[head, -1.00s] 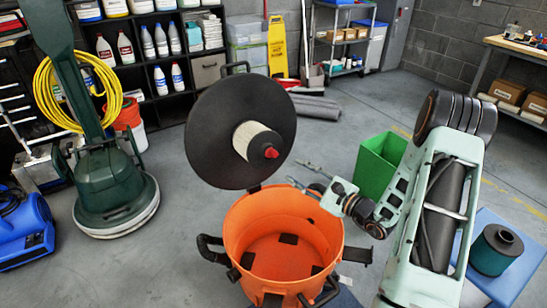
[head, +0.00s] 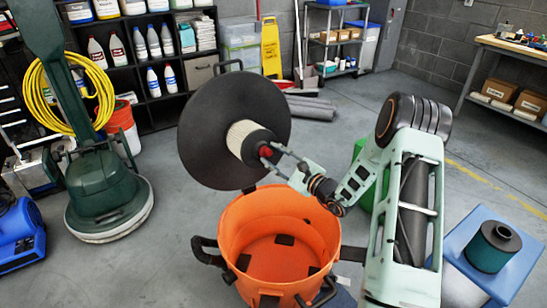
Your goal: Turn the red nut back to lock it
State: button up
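The red nut (head: 265,152) sits at the centre of the black end cap of a pale pleated filter (head: 240,137). The filter sticks out from the round black lid (head: 216,110), which stands tilted up behind the orange drum (head: 235,222). My gripper (head: 268,151) reaches in from the right, and its two slim fingers are apart, with the nut between their tips. The fingers partly hide the nut. I cannot tell whether they press on it.
A blue stand (head: 512,268) at the right carries a dark green filter (head: 493,248). A green bin (head: 362,160) is partly hidden behind my arm. A green floor machine (head: 105,195) and a blue blower (head: 25,235) stand at the left. Floor is clear between machine and drum.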

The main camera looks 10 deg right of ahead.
jog(key=shift+c, duration=0.6)
grip_shut()
jog(key=shift+m, duration=0.3)
jog(key=m+t+p, duration=0.1)
jog(key=m, duration=0.3)
jog(key=shift+s+h+p, duration=0.1)
jog(key=shift+h+p, duration=0.25)
jog(key=shift+h, duration=0.05)
jog(key=m+t+h+p, duration=0.1)
jog(key=m+p, duration=0.2)
jog(key=m, duration=0.2)
jog(key=shift+a+r+m, duration=0.1)
jog(key=shift+m, duration=0.3)
jog(key=m+h+p, duration=0.1)
jog(key=m+p, duration=0.2)
jog(key=m+h+p, duration=0.1)
jog(key=m+p, duration=0.2)
jog(key=m, duration=0.1)
jog(key=shift+a+h, duration=0.1)
jog(key=shift+h, duration=0.3)
jog(key=shift+m+h+p, duration=0.5)
jog(key=shift+m+p, duration=0.8)
jog(key=shift+m, duration=0.6)
